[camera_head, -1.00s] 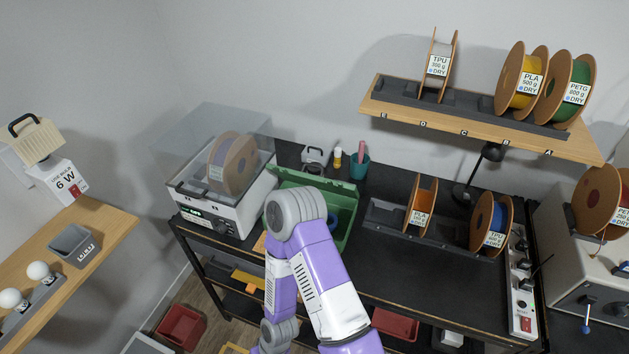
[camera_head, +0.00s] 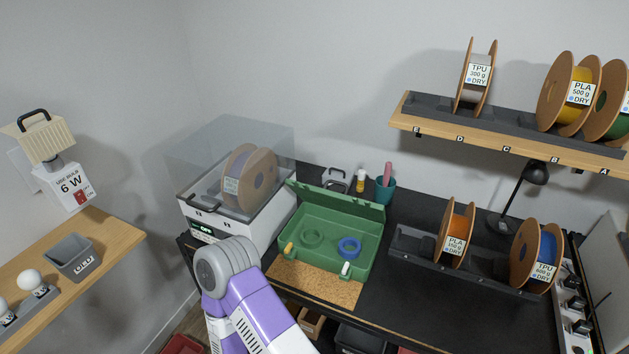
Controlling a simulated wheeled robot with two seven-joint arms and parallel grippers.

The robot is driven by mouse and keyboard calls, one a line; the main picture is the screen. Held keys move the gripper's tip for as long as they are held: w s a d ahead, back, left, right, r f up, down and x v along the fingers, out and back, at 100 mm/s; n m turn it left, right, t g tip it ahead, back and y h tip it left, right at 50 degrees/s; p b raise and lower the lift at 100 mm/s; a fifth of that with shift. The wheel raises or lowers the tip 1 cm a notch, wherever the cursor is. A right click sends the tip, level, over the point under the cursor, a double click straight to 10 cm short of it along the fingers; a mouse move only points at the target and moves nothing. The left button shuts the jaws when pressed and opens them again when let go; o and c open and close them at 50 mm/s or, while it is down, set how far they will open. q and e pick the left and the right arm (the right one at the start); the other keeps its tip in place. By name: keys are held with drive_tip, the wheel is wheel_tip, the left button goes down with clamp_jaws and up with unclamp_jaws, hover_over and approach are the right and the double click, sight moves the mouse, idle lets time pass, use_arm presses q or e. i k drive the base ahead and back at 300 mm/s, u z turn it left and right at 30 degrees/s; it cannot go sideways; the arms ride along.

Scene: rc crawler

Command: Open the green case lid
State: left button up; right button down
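The green case (camera_head: 372,262) stands on the black bench, in the middle of the view. Its lid (camera_head: 340,203) is raised along the back edge, so the inside is open to view. A green ring (camera_head: 312,238) and a blue ring (camera_head: 348,247) lie inside. A purple and white arm of mine comes up from the bottom edge, left of the case's front. Neither of my grippers shows in the view.
A cork mat (camera_head: 318,285) lies in front of the case. A filament dryer (camera_head: 222,228) with a clear cover stands to its left. A dark spool rack (camera_head: 410,244) is to its right. A teal cup (camera_head: 385,189) and small bottle (camera_head: 361,180) stand behind.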

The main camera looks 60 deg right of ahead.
sight(372, 211)
drive_tip(key=i, duration=0.55)
drive_tip(key=z, duration=2.3)
